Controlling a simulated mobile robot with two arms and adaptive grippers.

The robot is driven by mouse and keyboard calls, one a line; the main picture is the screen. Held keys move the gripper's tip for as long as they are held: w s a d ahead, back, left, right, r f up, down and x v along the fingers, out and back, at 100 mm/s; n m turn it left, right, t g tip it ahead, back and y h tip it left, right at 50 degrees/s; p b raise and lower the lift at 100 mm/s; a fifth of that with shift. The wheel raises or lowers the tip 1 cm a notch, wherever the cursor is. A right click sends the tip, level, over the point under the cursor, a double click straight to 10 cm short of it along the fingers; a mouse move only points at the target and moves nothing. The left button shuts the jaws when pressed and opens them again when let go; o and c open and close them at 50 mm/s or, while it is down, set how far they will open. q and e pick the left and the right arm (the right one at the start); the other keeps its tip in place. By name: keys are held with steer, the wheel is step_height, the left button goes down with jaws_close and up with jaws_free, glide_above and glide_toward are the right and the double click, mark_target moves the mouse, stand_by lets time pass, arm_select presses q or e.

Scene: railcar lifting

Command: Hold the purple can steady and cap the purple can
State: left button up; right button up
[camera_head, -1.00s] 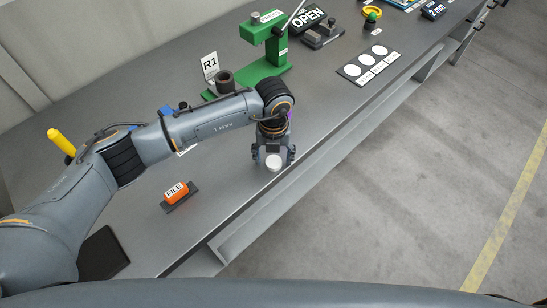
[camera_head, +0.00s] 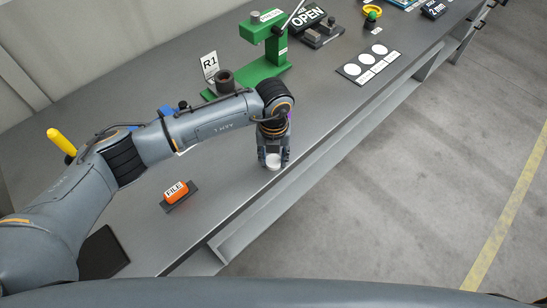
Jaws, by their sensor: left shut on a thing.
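A white round cap (camera_head: 274,161) is at the near edge of the bench, between the fingertips of my left gripper (camera_head: 273,160). The gripper points down and is shut on the cap. I cannot tell whether the cap touches the bench top. A small purple patch (camera_head: 290,116) shows just beside my left wrist. It may be part of the purple can, but the rest is hidden behind the arm. My right gripper is not in view.
An orange piece labelled FILE (camera_head: 176,190) lies on a dark holder. A green press (camera_head: 265,70), a dark cup-shaped part (camera_head: 225,82) and an R1 sign (camera_head: 210,65) stand farther back. A panel with white circles (camera_head: 368,63) lies right. Bench between is clear.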

arm_select(q)
steer(key=shift+r+b, duration=0.5)
steer(key=shift+r, duration=0.05)
steer(key=shift+w+r+b, duration=0.1)
steer(key=shift+r+b, duration=0.45)
steer(key=shift+r, duration=0.1)
steer(key=s+r+b, duration=0.4)
steer(key=s+r, duration=0.6)
steer(key=s, duration=0.4)
steer(key=shift+d+r, duration=0.15)
steer(key=shift+r, duration=0.1)
steer(key=w+a+f+m, duration=0.1)
steer(key=a+m, duration=0.8)
steer(key=m, duration=0.9)
steer(key=w+a+f+m, duration=0.1)
steer(key=a+m, duration=0.8)
steer(key=m, duration=0.9)
steer(key=shift+f, duration=0.85)
